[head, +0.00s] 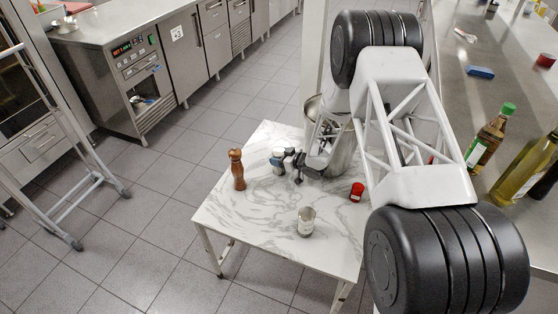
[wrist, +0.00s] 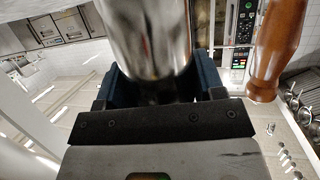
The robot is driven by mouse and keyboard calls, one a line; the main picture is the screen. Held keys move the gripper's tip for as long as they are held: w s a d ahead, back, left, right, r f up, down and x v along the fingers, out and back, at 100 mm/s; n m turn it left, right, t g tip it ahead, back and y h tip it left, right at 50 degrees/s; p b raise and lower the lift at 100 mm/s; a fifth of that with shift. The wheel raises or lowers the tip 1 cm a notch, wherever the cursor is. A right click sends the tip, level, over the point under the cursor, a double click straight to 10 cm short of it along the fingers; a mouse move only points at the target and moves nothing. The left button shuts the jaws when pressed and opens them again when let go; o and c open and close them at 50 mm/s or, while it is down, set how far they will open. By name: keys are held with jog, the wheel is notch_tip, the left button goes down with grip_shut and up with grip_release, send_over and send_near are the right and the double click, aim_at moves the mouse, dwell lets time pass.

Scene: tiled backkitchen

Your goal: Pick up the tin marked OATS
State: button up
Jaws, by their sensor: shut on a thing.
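My gripper (head: 279,160) is over the small marble-topped table, between the pepper mill and the large pot. In the wrist view its blue-padded fingers are shut on a shiny metal tin (wrist: 150,35), which stands between them. No label shows on the held tin in the wrist view, and in the head view it is small and partly hidden by the gripper. Another metal tin (head: 306,224) with a pale label stands upright near the table's front edge, apart from my gripper. I cannot read its marking.
A brown wooden pepper mill (head: 238,170) stands left of my gripper; it also shows in the wrist view (wrist: 275,45). A metal pot (head: 342,158) stands behind my arm. A red container (head: 357,191) is at right. The marble table's (head: 225,212) front left is clear.

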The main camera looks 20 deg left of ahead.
aim_at(275, 150)
jog(key=shift+r, duration=0.15)
jog(key=shift+r, duration=1.65)
jog(key=s+d, duration=0.3)
jog(key=s, duration=0.1)
jog(key=s+d+r, duration=0.1)
jog(key=s+d, duration=0.2)
jog(key=s, duration=0.2)
jog(key=s+d, duration=0.3)
jog(key=s, duration=0.1)
jog(key=shift+s+r, duration=0.15)
jog(key=shift+r, duration=0.1)
